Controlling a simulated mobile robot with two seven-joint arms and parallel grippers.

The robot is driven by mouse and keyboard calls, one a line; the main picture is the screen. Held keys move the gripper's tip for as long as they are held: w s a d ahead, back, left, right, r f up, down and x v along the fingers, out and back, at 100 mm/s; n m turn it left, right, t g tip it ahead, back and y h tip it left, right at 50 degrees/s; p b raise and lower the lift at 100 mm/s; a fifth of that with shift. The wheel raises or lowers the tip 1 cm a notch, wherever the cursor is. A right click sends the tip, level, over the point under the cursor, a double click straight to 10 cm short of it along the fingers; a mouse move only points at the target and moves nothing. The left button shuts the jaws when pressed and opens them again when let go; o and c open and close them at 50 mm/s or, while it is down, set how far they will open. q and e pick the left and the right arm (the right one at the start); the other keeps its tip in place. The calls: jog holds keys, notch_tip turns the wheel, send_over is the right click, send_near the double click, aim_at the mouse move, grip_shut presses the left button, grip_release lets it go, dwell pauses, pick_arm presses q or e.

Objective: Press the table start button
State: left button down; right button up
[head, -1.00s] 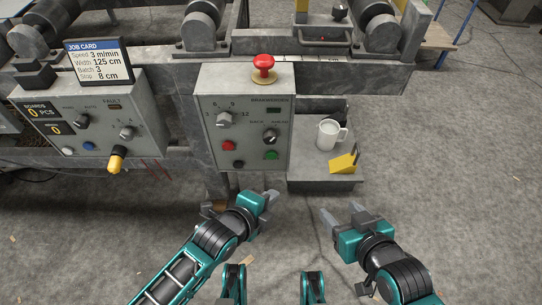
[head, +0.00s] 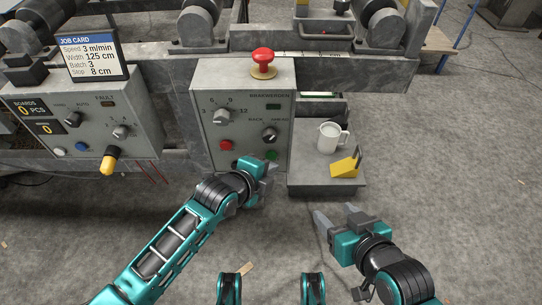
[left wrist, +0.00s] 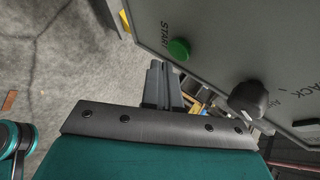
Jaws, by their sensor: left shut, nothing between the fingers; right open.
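The green button (head: 271,155) sits low on the right side of the middle control panel (head: 208,90). In the left wrist view the green button (left wrist: 179,50) stands clear, with START printed beside it and a black knob (left wrist: 247,99) to its right. My left gripper (head: 270,172) is shut and empty, just below the green button in the head view. In the left wrist view its fingers (left wrist: 163,84) point toward the panel, below the button; I see no contact. My right gripper (head: 335,214) is open and empty, low and right of the panel.
A red mushroom button (head: 263,60) tops the panel; a flat red button (head: 226,145) is on its face. A shelf (head: 310,180) at right holds a white mug (head: 329,138) and a yellow piece (head: 344,167). Another panel (head: 85,140) with a job card (head: 92,58) stands left.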

jog(key=shift+d+f, duration=0.15)
jog(key=shift+s+f, duration=0.15)
jog(key=shift+s, duration=0.1)
dwell(0.3)
jog(key=shift+w, duration=0.25)
dwell(0.6)
pick_arm(q)
jog(key=shift+w, duration=0.15)
pick_arm(e)
jog(key=shift+r, duration=0.2)
pick_arm(q)
jog(key=shift+w, duration=0.3)
jog(key=shift+w, duration=0.1)
pick_arm(e)
jog(key=shift+s+f, duration=0.1)
jog(key=shift+s, duration=0.15)
